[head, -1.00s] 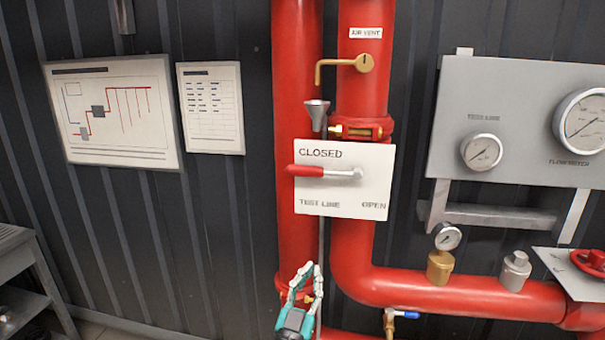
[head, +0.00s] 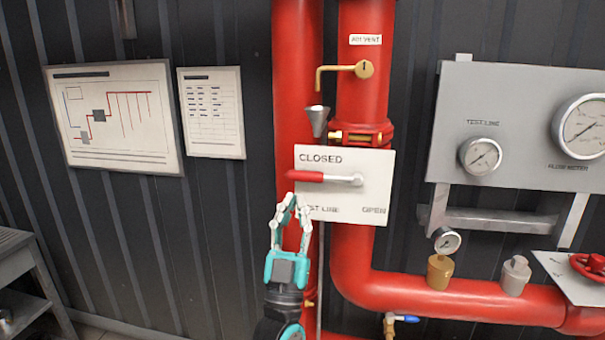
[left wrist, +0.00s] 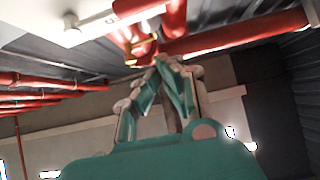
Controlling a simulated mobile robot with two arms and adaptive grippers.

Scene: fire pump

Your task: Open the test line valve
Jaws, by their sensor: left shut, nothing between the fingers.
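The test line valve has a lever with a red grip (head: 305,176) and a metal shaft, mounted on a white plate (head: 375,195) marked CLOSED, OPEN and TEST LINE. The lever lies about level and points left, just below the word CLOSED. My left gripper (head: 291,202) is shut and empty, just below the red grip, and covers part of the TEST LINE label. In the left wrist view my fingers (left wrist: 168,62) come together at the tips, with red pipes and the white plate's underside above. My right gripper is not in view.
Red vertical pipes (head: 297,80) stand behind the plate. A brass air vent tap (head: 364,69) and a funnel (head: 318,118) are above it. A grey gauge panel (head: 450,140) is to the right. A horizontal red pipe (head: 400,290) runs below.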

